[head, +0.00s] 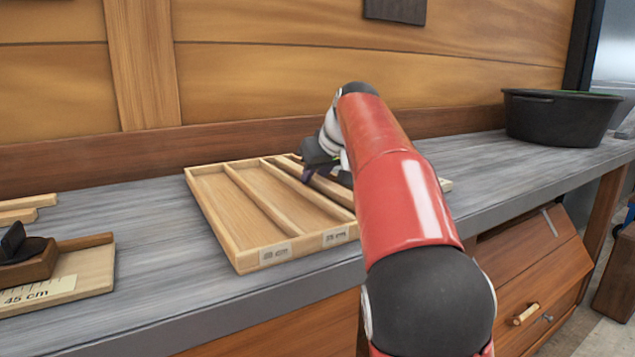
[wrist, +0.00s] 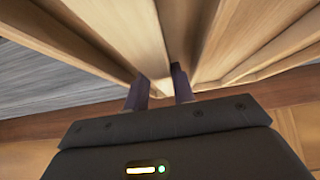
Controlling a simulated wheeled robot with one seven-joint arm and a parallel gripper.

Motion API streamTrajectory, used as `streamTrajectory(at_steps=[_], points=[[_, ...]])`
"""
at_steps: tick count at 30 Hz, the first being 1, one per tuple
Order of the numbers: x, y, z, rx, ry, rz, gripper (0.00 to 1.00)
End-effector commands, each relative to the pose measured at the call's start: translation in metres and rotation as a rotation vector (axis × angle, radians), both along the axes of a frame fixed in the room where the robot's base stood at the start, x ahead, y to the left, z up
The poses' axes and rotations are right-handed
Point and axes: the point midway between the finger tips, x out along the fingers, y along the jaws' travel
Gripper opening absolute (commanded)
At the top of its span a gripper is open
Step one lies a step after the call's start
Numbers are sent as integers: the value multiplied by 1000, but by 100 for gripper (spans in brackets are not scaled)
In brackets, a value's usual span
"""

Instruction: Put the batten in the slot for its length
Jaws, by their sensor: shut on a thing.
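A shallow pale wooden tray (head: 246,258) with long slots lies on the grey bench. Two labels show on its front; they are blurred, and both seem to end in "cm". My gripper (head: 311,172) is low over the right part of the tray, partly hidden by my red arm. A brown strip, seemingly the batten (head: 334,189), runs from under my gripper towards the front. In the wrist view, my fingers (wrist: 160,87) are closed about a pale wooden strip (wrist: 142,38), beside the tray's dividers. I cannot tell whether the batten rests on the slot floor.
A measuring board (head: 88,272) marked "45 cm" with a brown block lies at the left, with pale strips (head: 25,209) behind it. A black tub (head: 558,115) stands far right.

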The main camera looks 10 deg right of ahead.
Motion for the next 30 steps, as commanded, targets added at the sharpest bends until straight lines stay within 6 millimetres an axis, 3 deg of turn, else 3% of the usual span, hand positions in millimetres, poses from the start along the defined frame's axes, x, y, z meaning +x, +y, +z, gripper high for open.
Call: streamTrajectory(at_steps=[11, 12, 17, 26, 30], points=[[1, 0, -5, 0, -2, -1, 0], [1, 0, -5, 0, -2, -1, 26], [1, 0, -5, 1, 0, 1, 47], [1, 2, -5, 2, 3, 3, 47], [-2, 0, 3, 2, 0, 3, 47]])
